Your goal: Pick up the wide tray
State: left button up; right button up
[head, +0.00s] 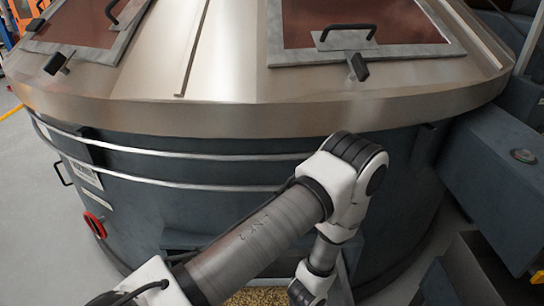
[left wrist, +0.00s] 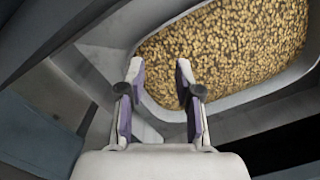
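The wide tray (left wrist: 262,101) is a pale grey metal container with a rounded rim, filled with golden-brown grain-like pellets (left wrist: 225,50). It fills the upper right of the left wrist view. In the head view only some pellets (head: 263,297) show at the bottom edge, partly behind my left arm. My left gripper (left wrist: 159,72) is open, its two fingers apart with nothing seen held between them. The fingertips overlap the tray's near left corner in the picture; I cannot tell whether they touch the rim. My left gripper is not seen in the head view, and my right gripper is in neither view.
A large round dark blue machine (head: 250,145) with a sloped metal top stands right in front of me. Its hatches have black handles (head: 345,33). A dark grey housing (head: 500,170) stands at the right. Grey floor (head: 30,200) is open at the left.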

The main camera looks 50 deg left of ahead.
pick_arm(q)
jog(key=w+f+n+b, duration=0.1)
jog(key=w+f+b, duration=0.3)
jog(key=w, duration=0.1)
jog(key=w+f+n+y+b, duration=0.1)
jog(key=w+f+b, duration=0.3)
jog(key=w+b, duration=0.1)
jog(key=w+f+n+y+b, duration=0.1)
jog(key=w+f+n+b, duration=0.1)
jog(key=w+f+b, duration=0.2)
jog(key=shift+w+d+f+g+b, duration=0.15)
jog(key=shift+w+d+g+b, duration=0.15)
jog(key=shift+w+d+g, duration=0.15)
jog(key=shift+n, duration=0.3)
jog(key=b+x, duration=0.1)
jog(key=x, duration=0.1)
jog(key=w+b+x, duration=0.1)
jog(key=x, duration=0.1)
jog(key=b+x, duration=0.1)
jog(key=x, duration=0.2)
jog(key=shift+w+f, duration=0.15)
jog(key=shift+c, duration=0.7)
grip_shut()
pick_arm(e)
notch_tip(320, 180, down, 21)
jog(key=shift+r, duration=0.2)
